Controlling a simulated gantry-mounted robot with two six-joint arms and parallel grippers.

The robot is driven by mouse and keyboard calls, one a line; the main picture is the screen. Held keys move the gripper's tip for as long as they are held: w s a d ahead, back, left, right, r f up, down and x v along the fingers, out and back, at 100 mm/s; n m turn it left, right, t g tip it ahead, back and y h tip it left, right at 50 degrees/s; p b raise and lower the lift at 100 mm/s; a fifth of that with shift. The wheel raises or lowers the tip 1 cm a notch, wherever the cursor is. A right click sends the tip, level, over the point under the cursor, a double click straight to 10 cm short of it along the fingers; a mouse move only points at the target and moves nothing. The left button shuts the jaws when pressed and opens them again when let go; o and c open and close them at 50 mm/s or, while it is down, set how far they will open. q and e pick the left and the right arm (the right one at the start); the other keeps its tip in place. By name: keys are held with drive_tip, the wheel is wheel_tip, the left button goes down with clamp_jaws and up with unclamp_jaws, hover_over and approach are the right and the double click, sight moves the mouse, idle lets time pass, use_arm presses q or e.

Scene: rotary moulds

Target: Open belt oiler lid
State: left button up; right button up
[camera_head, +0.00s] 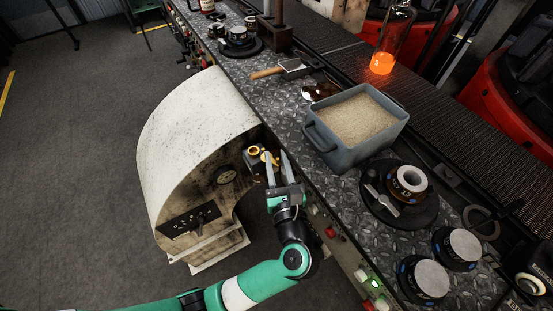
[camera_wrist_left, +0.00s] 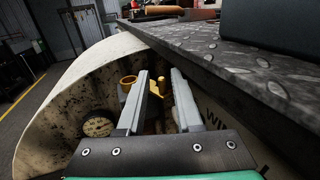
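The belt oiler (camera_head: 254,158) is a small grey fitting with brass-yellow parts, under the curved cream housing beside the bench. A yellow ring (camera_wrist_left: 128,81) and a yellow knob-like part (camera_wrist_left: 161,86) show in the left wrist view. I cannot tell for certain which part is the lid, or whether it is open. My left gripper (camera_head: 275,160) is open, its fingers pointing at the oiler from the front. In the left wrist view the knob-like part shows in the gap between the fingers (camera_wrist_left: 159,80), the ring left of them. Contact cannot be judged. My right gripper is not in view.
The cream housing (camera_head: 189,125) curves over the oiler on the left. The metal bench (camera_head: 290,110) edge runs close on the right, carrying a grey sand bin (camera_head: 318,140), a brush-like tool (camera_head: 266,73) and round moulds (camera_head: 410,180). A glowing orange bottle (camera_head: 382,62) stands behind.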

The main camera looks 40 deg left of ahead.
use_arm(q)
drive_tip(key=shift+r+m+t+h+p, duration=0.15)
drive_tip(key=shift+m+t+h+p, duration=0.15)
drive_tip(key=shift+p, duration=0.2)
drive_tip(key=shift+s+a+m+t+h+p, duration=0.2)
drive_tip(key=shift+s+m+t+h+p, duration=0.25)
drive_tip(key=shift+m+t+h+p, duration=0.4)
drive_tip(key=s+d+m+t+h+p, duration=0.2)
drive_tip(key=s+d+t+h+p, duration=0.3)
drive_tip(key=s, duration=0.6)
drive_tip(key=w+r+t+y+p, duration=0.2)
drive_tip(key=r+y, duration=0.6)
drive_tip(key=r, duration=2)
drive_tip(key=shift+w+d+n+y, duration=0.35)
drive_tip(key=shift+w+d, duration=0.05)
drive_tip(key=shift+w, duration=0.4)
drive_tip(key=shift+r, duration=0.1)
